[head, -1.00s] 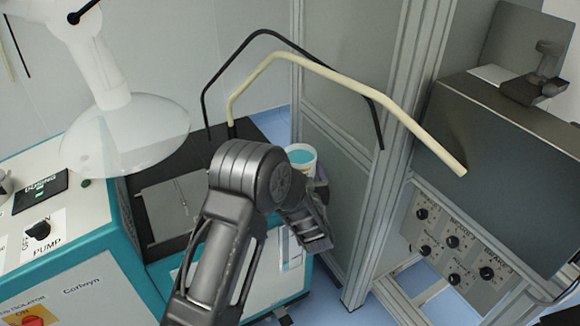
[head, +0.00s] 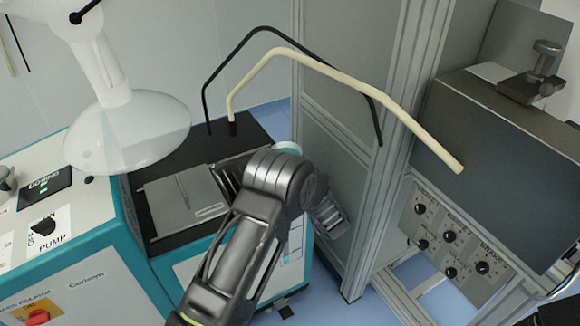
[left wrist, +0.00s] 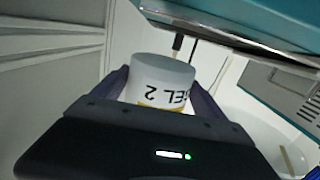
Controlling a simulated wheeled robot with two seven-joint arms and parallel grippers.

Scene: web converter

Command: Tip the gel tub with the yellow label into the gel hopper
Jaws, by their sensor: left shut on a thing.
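The white gel tub (left wrist: 162,72) is in my left gripper (left wrist: 160,90). The left wrist view shows its "GEL 2" lettering upside down and a strip of yellow label at the jaws. In the head view only a pale edge of the tub (head: 288,147) shows behind my wrist. Its contents are hidden. The teal-sided unit (head: 280,275) has a black top with a grey lid (head: 185,200) and a dark slatted opening (head: 229,178) beside it. I cannot tell for sure whether this opening is the gel hopper. My right gripper is not in view.
A bent black rod and a bent cream rod (head: 350,82) arch above and behind my wrist. A grey framed cabinet (head: 335,170) stands close on the right. The pump panel (head: 45,235) is at the left, and a knob panel (head: 450,240) is at the right.

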